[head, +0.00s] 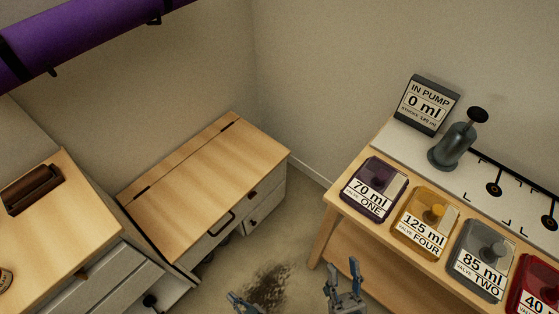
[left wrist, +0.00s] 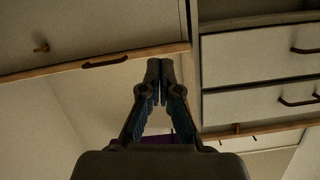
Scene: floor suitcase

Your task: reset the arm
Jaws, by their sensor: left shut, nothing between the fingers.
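My left gripper (head: 244,302) shows only in part at the bottom edge of the head view, low in front of the chest. In the left wrist view its fingertips (left wrist: 158,70) are together with nothing between them. My right gripper (head: 344,273) is at the bottom of the head view, right of the left one. Its fingers point up and stand apart, with nothing seen between them. Neither gripper touches anything that I can see.
A closed wooden-lidded chest (head: 205,185) stands in the corner. At right is a wooden table (head: 332,197) with several labelled valve containers, a pump (head: 452,145) and a sign (head: 428,104). A dresser (head: 75,240) is at left. A dark stain (head: 268,285) marks the open floor between them.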

